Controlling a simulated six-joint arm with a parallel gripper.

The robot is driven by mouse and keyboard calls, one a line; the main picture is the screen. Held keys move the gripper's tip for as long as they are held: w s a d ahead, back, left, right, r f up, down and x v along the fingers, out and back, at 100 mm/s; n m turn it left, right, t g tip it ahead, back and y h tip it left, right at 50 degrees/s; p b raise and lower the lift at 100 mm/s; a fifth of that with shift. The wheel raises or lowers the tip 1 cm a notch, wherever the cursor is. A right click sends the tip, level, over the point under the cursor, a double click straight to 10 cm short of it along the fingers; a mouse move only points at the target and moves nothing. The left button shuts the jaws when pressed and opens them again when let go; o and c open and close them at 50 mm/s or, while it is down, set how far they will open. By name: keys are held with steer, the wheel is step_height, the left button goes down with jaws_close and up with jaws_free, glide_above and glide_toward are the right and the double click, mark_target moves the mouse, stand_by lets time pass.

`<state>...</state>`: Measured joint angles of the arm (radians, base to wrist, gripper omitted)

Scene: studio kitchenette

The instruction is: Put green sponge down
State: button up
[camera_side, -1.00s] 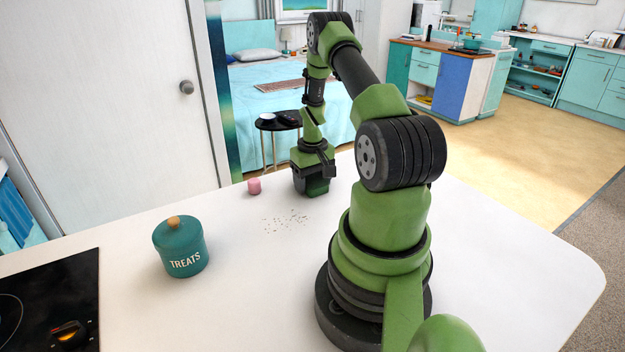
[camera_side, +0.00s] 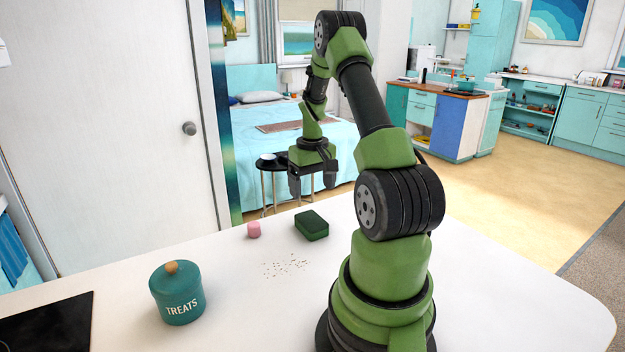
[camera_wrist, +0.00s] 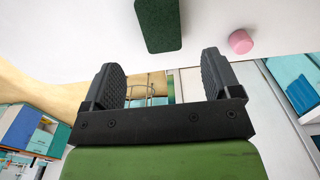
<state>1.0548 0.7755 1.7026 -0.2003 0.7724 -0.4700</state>
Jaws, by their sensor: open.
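The green sponge (camera_side: 311,226) lies flat on the white counter (camera_side: 400,290).
A small pink cylinder (camera_side: 254,230) stands left of the sponge. Dark crumbs (camera_side: 286,266) are scattered in front of it. A teal treats jar (camera_side: 176,297) and a black cooktop (camera_side: 45,325) are at the left.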

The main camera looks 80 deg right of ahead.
steer(key=w+a+r+n+t, duration=0.1)
steer(key=w+a+r, duration=0.1)
steer(key=a+r, duration=0.35)
steer(key=w+a+r+t+h, duration=0.1)
steer(key=w+a+r, duration=0.1)
steer(key=a+r, duration=0.35)
steer(key=w+a+r+n+t, duration=0.1)
steer(key=w+a+r, duration=0.2)
steer(key=a+r, duration=0.25)
steer(key=s+a+r+n+t+y, duration=0.1)
steer(key=s+a, duration=0.3)
steer(key=a, duration=0.4)
steer(key=s+a+r+n+t+y, duration=0.2)
steer(key=s+a, duration=0.3)
steer(key=a, duration=0.3)
steer(key=shift+s+r+t, duration=0.25)
steer(key=shift+r+t, duration=0.25)
steer(key=shift+t, duration=0.1)
